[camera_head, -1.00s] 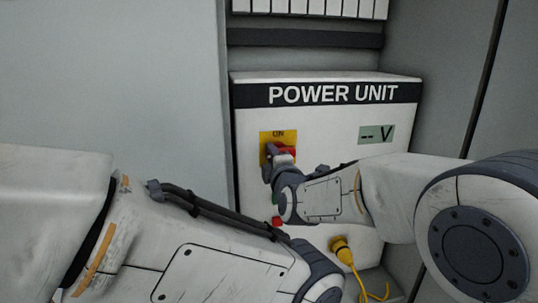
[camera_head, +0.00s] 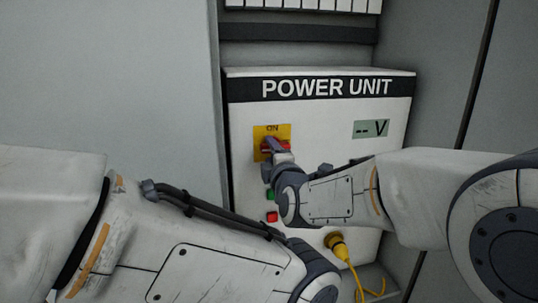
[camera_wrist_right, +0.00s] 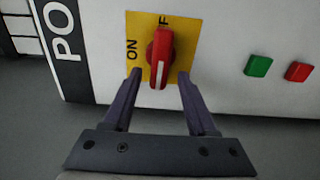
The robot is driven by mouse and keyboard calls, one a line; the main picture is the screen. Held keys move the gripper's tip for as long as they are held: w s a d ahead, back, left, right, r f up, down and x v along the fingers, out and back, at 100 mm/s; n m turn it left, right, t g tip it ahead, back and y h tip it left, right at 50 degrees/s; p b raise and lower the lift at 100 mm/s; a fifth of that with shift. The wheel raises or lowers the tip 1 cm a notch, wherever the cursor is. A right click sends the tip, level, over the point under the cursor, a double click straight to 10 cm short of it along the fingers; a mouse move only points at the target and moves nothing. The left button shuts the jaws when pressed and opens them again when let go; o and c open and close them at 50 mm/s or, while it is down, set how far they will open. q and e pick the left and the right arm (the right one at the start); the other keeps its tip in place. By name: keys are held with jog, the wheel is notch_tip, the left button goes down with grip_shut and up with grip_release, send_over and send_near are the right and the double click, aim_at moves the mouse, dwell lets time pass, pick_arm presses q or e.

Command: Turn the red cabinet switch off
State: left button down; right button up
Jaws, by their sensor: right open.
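The red cabinet switch (camera_head: 268,151) sits on a yellow plate (camera_head: 258,132) marked ON at its top, on the power unit's front. In the right wrist view, the switch handle (camera_wrist_right: 160,56) lines up with the partly hidden lettering ending in F, not with the word ON. My right gripper (camera_head: 272,148) is at the switch and partly covers it. In the right wrist view, the gripper (camera_wrist_right: 159,73) is open, with one finger on each side of the handle's near end and visible gaps. My left arm crosses the lower left; its gripper is out of view.
The white power unit (camera_head: 235,120) has a display (camera_head: 371,129) reading "-- V". A green button (camera_wrist_right: 258,66) and a red button (camera_wrist_right: 299,71) are beside the switch plate. A yellow plug (camera_head: 335,242) with a cable sits low on the unit.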

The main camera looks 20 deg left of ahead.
jog(key=b+v, duration=0.2)
jog(key=v, duration=0.5)
jog(key=shift+s+d+b, duration=0.2)
jog(key=shift+s+b, duration=0.1)
